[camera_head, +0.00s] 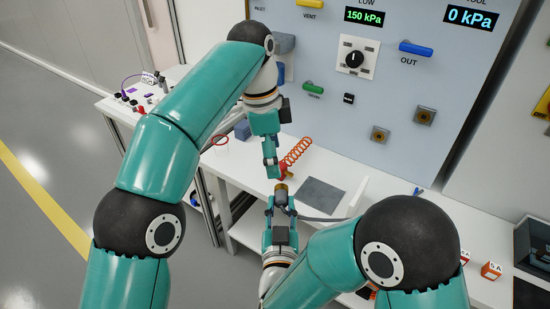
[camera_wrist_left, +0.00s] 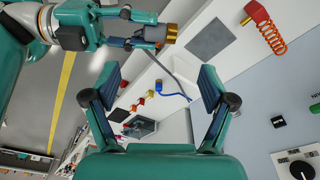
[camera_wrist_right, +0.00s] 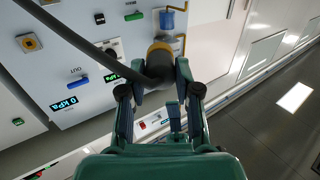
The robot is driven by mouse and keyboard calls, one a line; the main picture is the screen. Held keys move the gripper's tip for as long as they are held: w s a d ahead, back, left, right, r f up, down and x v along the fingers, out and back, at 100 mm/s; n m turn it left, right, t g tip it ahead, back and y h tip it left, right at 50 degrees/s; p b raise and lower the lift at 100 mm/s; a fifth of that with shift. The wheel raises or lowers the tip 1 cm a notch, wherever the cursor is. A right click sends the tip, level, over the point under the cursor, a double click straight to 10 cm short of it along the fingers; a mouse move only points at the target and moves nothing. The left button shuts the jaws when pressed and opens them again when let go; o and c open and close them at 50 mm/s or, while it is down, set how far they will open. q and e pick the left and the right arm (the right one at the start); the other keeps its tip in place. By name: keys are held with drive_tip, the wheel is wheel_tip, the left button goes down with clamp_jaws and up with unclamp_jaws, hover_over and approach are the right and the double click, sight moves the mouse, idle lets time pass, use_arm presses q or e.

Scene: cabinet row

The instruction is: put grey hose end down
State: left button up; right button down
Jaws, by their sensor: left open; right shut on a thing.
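The grey hose end, a dark fitting with a brass-coloured tip (camera_head: 281,188), is in my right gripper (camera_head: 280,207), held above the white bench. In the left wrist view the fitting (camera_wrist_left: 160,33) sticks out of the right fingers, and the grey hose (camera_wrist_left: 182,78) hangs away from it. In the right wrist view the fitting (camera_wrist_right: 160,62) is between the fingertips, and the hose (camera_wrist_right: 80,50) curves off to the upper left. My left gripper (camera_wrist_left: 157,85) is open and empty. In the head view it (camera_head: 272,170) is just above the fitting; whether they touch is unclear.
A dark grey mat (camera_head: 322,194) lies on the white bench (camera_head: 245,177), beside a coiled orange hose (camera_head: 297,152). The panel (camera_head: 340,110) with knob, valves and displays stands behind. Orange blocks (camera_head: 491,270) sit at the right. A side table (camera_head: 120,103) holds small items.

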sight(281, 192)
use_arm(q)
drive_tip(key=f, duration=0.4)
drive_tip(key=d+f, duration=0.1)
drive_tip(key=f, duration=0.6)
drive_tip(key=shift+d+f, duration=0.35)
drive_tip(key=shift+d, duration=0.05)
drive_tip(key=c, duration=1.3)
drive_tip(key=shift+o, duration=0.2)
use_arm(e)
drive_tip(key=c, duration=0.7)
unclamp_jaws()
